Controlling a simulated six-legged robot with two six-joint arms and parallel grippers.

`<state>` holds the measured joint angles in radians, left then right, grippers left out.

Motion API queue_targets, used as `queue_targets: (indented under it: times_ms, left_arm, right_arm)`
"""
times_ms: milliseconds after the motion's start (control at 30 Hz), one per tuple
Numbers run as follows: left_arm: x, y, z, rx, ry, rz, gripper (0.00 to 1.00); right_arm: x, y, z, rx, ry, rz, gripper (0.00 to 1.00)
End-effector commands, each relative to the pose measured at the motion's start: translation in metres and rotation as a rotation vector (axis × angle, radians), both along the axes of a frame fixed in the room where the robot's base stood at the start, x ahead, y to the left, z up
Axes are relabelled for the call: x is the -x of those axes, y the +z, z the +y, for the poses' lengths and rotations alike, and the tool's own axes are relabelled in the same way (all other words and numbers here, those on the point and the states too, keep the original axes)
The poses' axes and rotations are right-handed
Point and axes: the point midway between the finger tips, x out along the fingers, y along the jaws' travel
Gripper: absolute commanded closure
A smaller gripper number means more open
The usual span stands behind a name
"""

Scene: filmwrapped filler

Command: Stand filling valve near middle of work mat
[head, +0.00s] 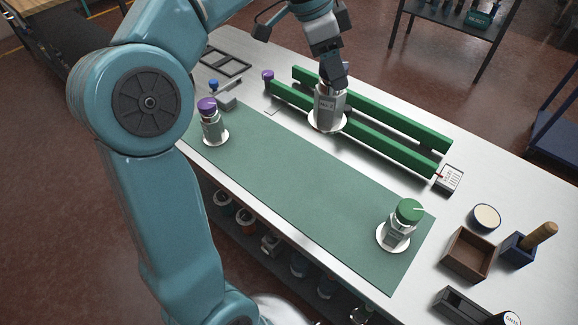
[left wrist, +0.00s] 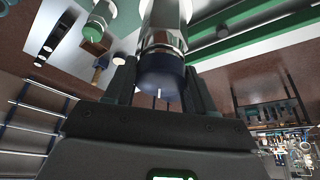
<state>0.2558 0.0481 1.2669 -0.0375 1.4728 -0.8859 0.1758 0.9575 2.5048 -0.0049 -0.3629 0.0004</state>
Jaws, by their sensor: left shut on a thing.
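My left gripper (head: 335,80) is shut on a valve with a grey metal body and a white round base (head: 327,120); its dark blue cap (left wrist: 160,78) sits between the fingers in the left wrist view. This valve is upright over the two green rails, behind the green work mat (head: 300,180); I cannot tell whether its base touches them. A purple-capped valve (head: 211,122) stands at the mat's left end. A green-capped valve (head: 398,228) stands at its right end. The mat's middle is bare. My right gripper is not in view.
The green rails (head: 400,123) run along the back of the table, with a small labelled card (head: 449,179) at their right end. A wooden box (head: 468,253), a round lid (head: 486,217) and a blue block with a wooden handle (head: 518,247) stand to the right of the mat.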

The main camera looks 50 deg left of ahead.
Motion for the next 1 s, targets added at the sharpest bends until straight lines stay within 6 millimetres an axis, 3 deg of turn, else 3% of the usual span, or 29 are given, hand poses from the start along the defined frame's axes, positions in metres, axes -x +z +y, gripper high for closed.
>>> queue_targets:
  times_ms: [33, 133, 200, 333, 567, 1000]
  left_arm:
    - [0.009, 0.003, 0.024, -0.003, 0.071, -0.002, 1.00]
    - [0.028, 0.002, 0.065, -0.002, 0.195, -0.002, 1.00]
    - [0.043, 0.000, 0.088, -0.002, 0.267, -0.001, 1.00]
    - [0.064, -0.003, 0.116, -0.002, 0.359, -0.003, 1.00]
    - [0.078, -0.020, 0.131, 0.001, 0.412, -0.001, 1.00]
    - [0.078, -0.132, 0.131, 0.001, 0.412, 0.001, 1.00]
  right_arm:
    - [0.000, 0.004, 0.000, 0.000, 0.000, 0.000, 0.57]
    - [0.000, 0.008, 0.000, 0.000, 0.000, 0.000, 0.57]
    - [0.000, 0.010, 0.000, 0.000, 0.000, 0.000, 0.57]
    - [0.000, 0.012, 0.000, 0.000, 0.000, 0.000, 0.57]
    - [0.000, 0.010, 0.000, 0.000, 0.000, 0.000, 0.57]
    - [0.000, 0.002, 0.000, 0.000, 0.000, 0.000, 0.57]
